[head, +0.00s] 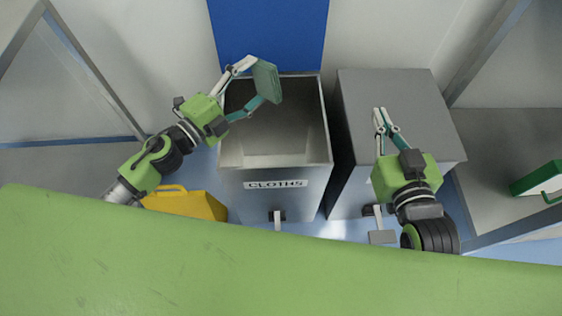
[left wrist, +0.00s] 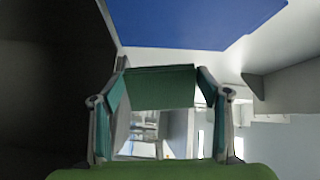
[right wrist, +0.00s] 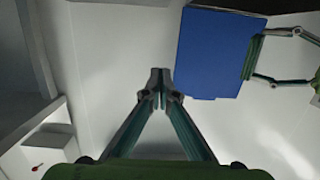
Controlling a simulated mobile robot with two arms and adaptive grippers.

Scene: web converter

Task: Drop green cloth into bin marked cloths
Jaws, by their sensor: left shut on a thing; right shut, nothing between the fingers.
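The folded green cloth (head: 266,82) is between the fingers of my left gripper (head: 258,83), which is shut on it above the open grey bin. In the left wrist view the cloth (left wrist: 160,86) spans between the two fingertips. The bin marked CLOTHS (head: 274,184) stands in the middle with its top open and its visible inside empty. The cloth is over the back part of the bin's opening. My right gripper (head: 379,108) is shut and empty, above the closed grey box to the right; its fingertips meet in the right wrist view (right wrist: 160,75).
A grey box with a flat top (head: 395,88) stands right of the bin. A yellow container (head: 186,203) is at the lower left. A green object (head: 537,180) lies on a grey surface at far right. A blue panel (head: 268,35) is on the wall behind the bin.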

